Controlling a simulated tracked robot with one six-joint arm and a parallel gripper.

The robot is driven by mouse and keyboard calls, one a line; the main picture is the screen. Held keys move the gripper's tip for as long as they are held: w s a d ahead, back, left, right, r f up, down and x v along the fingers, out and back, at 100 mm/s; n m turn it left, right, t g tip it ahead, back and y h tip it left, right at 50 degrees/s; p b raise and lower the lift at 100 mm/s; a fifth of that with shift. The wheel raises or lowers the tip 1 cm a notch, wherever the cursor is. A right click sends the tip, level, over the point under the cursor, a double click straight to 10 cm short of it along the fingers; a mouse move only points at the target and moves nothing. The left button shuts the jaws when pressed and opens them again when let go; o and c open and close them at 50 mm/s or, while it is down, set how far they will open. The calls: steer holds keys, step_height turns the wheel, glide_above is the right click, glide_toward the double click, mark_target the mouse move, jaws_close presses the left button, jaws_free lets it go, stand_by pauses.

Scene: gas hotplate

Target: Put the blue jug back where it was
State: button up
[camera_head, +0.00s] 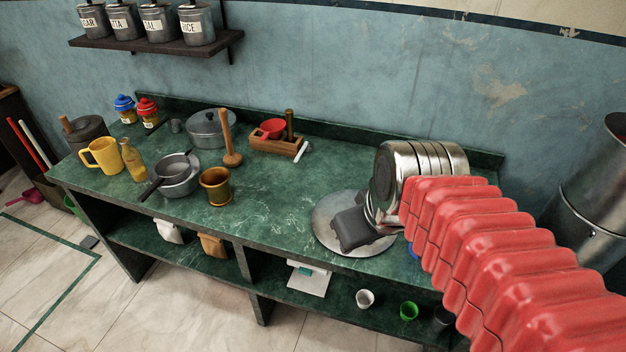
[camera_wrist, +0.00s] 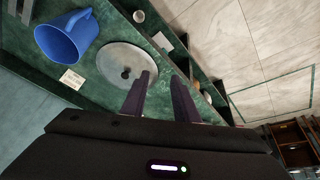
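The blue jug (camera_wrist: 68,38) is in the wrist view at the upper left, on the green counter, with its open mouth and handle showing. In the head view only a small blue patch (camera_head: 415,252) shows beside my red arm, probably the jug; the rest is hidden. My gripper (camera_wrist: 163,82) has its two dark fingers apart, with nothing between them. It is away from the jug. A round metal plate with a dark centre (camera_wrist: 115,57) lies between the jug and the fingers; it also shows in the head view (camera_head: 328,208), partly behind the dark gripper body.
A white written card (camera_wrist: 72,79) lies near the jug. On the counter's left are a yellow mug (camera_head: 103,155), a grey pan (camera_head: 178,176), a brass mortar (camera_head: 216,186) and a wooden box (camera_head: 277,146). The counter's middle (camera_head: 270,195) is clear. A shelf with cups runs below.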

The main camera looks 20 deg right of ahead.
steer(key=shift+s+a+r+m+t, duration=0.15)
steer(key=shift+s+a+m, duration=0.1)
steer(key=shift+a, duration=0.3)
steer(key=shift+s+a+r+m+t, duration=0.1)
steer(key=shift+a+r+m+t, duration=0.1)
steer(key=shift+a, duration=0.4)
steer(key=shift+s+a+r+m+t, duration=0.15)
steer(key=shift+s+a+m, duration=0.1)
steer(key=shift+a, duration=0.3)
steer(key=shift+d, duration=0.1)
